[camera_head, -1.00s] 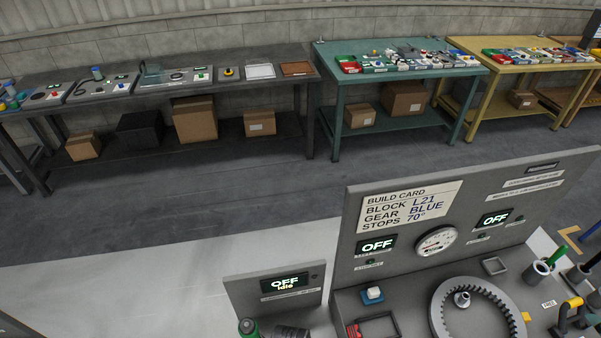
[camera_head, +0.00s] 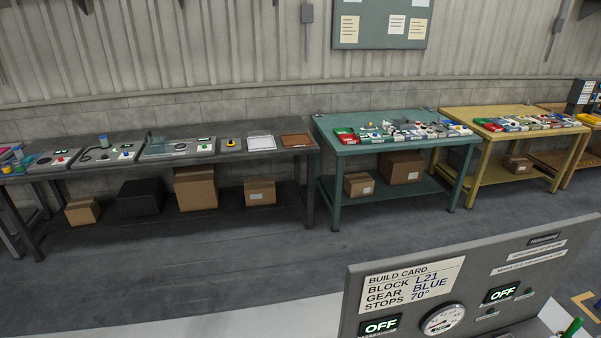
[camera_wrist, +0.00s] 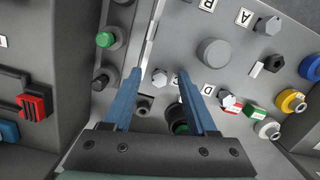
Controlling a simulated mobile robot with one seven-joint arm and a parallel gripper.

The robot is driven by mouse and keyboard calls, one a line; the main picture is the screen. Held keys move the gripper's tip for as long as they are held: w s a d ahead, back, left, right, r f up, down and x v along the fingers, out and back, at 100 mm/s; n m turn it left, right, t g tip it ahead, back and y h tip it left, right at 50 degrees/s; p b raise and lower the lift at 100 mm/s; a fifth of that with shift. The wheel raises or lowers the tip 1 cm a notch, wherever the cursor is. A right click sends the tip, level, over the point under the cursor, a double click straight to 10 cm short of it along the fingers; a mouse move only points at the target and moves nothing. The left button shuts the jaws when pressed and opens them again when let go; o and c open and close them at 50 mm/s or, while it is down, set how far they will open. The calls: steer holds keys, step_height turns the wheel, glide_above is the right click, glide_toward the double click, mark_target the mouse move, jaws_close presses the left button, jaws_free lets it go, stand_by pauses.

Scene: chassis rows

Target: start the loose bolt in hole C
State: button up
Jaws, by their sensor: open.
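In the wrist view my gripper (camera_wrist: 159,73) is open, its two blue fingers spread over a grey panel. A small silver hex bolt head (camera_wrist: 160,77) shows between the fingertips; I cannot tell whether the fingers touch it. Labels A (camera_wrist: 243,17), B (camera_wrist: 207,4) and D (camera_wrist: 207,90) are readable. No C label can be read; a white label by the right finger is partly covered. I cannot tell which bolt is the loose one. The head view shows neither gripper nor bolt.
A round grey boss (camera_wrist: 213,52) rises right of the fingers. A green button (camera_wrist: 105,39) and a red-handled part (camera_wrist: 35,104) lie left. In the head view the build card panel (camera_head: 470,285) stands in front; a dark bench (camera_head: 100,170) and teal table (camera_head: 330,150) stand behind.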

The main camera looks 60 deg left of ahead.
steer(key=shift+r, duration=0.15)
step_height(320, 180, up, 13)
steer(key=a+b, duration=0.1)
steer(key=shift+w+a+f+b, duration=0.2)
steer(key=shift+a+b, duration=0.1)
steer(key=shift+b, duration=0.1)
stand_by(0.5)
